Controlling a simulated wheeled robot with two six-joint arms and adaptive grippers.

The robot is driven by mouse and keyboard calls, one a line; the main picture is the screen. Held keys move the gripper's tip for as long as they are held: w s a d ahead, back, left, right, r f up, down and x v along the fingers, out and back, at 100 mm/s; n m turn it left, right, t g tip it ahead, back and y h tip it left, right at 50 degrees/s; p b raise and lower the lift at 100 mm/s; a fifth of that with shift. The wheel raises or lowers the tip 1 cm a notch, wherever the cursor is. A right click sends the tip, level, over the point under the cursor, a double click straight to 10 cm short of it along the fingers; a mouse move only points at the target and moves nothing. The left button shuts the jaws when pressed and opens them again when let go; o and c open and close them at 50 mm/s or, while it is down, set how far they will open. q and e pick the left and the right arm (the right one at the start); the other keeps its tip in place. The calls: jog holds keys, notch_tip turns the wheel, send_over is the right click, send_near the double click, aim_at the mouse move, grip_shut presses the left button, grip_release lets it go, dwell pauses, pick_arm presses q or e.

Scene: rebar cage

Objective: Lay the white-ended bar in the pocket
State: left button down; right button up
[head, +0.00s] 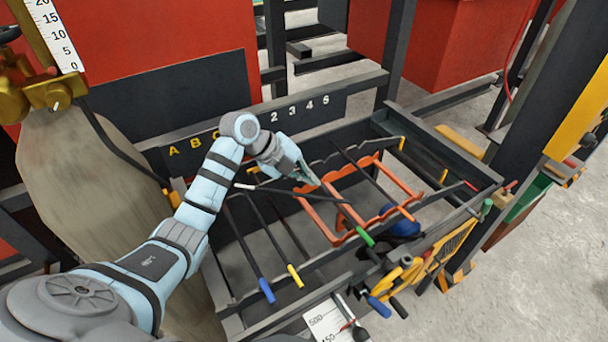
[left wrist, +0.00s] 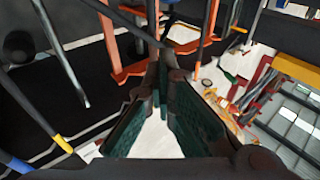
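The white-ended bar (head: 275,190) is thin and dark. Its white end points left, and it runs across the other bars toward the orange rack (head: 398,178) with its row of notches. My left gripper (head: 309,178) is above the rack's left side, right by this bar. In the left wrist view its fingers (left wrist: 165,72) come close together at the tips. Whether the bar is between them is not clear. The pocket cannot be told apart for sure. My right gripper is not in view.
Bars with blue (head: 266,290), yellow (head: 295,276) and green (head: 364,237) ends lie nearby in the dark frame (head: 262,320). A blue rounded object (head: 406,225) sits right of the green end. Tools hang at the frame's near right edge.

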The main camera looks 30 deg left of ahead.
pick_arm(q)
notch_tip(320, 180, down, 10)
jog(key=s+b, duration=0.1)
jog(key=b, duration=0.6)
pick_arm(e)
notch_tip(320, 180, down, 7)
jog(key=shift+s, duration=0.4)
pick_arm(q)
jog(key=c, duration=2.2)
grip_release()
jog(key=shift+a, duration=0.1)
jog(key=o, duration=0.3)
jog(key=shift+s+r, duration=0.1)
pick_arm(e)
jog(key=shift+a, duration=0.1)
